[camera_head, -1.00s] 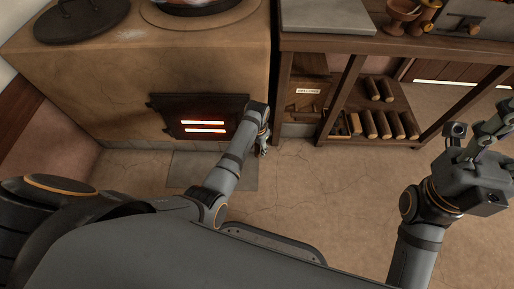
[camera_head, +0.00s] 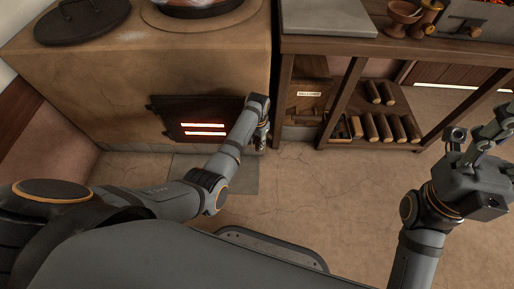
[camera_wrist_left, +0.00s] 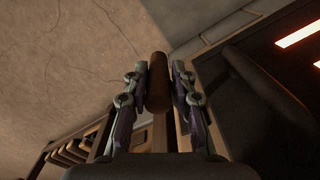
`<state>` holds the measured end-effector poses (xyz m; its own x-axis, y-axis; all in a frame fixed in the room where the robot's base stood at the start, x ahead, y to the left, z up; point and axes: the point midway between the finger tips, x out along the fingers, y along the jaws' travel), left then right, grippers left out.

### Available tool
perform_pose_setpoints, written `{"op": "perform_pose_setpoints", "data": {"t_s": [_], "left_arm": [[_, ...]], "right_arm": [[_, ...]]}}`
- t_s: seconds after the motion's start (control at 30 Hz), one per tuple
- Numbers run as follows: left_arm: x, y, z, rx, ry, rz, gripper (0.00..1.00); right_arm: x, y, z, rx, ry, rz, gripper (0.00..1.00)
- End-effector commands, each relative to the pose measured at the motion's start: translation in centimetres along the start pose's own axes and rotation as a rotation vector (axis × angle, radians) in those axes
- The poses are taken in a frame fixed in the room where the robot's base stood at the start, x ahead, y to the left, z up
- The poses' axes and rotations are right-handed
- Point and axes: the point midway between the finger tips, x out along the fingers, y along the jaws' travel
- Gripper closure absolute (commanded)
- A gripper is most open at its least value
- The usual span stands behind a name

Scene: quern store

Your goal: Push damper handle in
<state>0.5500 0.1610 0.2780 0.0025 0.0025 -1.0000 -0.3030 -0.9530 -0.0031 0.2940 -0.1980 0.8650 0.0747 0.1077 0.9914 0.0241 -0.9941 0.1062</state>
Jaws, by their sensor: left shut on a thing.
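The damper handle, a brown rounded wooden grip (camera_wrist_left: 157,82), stands between the fingers of my left gripper (camera_wrist_left: 158,88) in the left wrist view. The fingers are closed on its two sides. In the head view my left gripper (camera_head: 262,137) points down at the right front corner of the clay stove (camera_head: 190,65), just right of the firebox door (camera_head: 203,118). The handle cannot be made out there, and its rod is hidden. My right gripper (camera_head: 487,150) is raised at the right edge, away from the stove; its finger gap is unclear.
The dark firebox door has two glowing slots. A wooden bench (camera_head: 410,45) stands right of the stove, with bowls on top and a low shelf of wooden rolls (camera_head: 385,127) below. A grey floor slab (camera_head: 240,178) lies before the stove. The floor ahead of the bench is clear.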

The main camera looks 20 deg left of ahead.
Motion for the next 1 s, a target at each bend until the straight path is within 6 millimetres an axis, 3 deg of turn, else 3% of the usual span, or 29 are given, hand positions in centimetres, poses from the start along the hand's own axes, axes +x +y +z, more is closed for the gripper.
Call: {"op": "perform_pose_setpoints", "data": {"t_s": [0.2,0.23,0.37,0.73,1.0], "left_arm": [[0.0,0.6,-0.1,0.004,0.002,0.012,1.00],[0.0,0.6,-0.1,0.005,0.002,0.012,0.71],[0.0,0.5,-0.1,0.004,0.002,0.011,0.55],[-0.9,0.3,0.0,0.002,0.001,0.005,0.55],[-7.2,0.3,-0.1,0.003,0.004,0.006,0.55]], "right_arm": [[0.1,0.0,0.0,-0.001,0.000,0.002,0.52],[0.1,0.1,0.0,-0.001,0.000,0.003,0.52],[0.1,0.1,0.0,-0.001,0.000,0.004,0.52],[0.1,0.1,0.0,-0.002,0.000,0.007,0.52],[0.1,0.1,0.0,-0.001,0.000,0.005,0.52]]}}
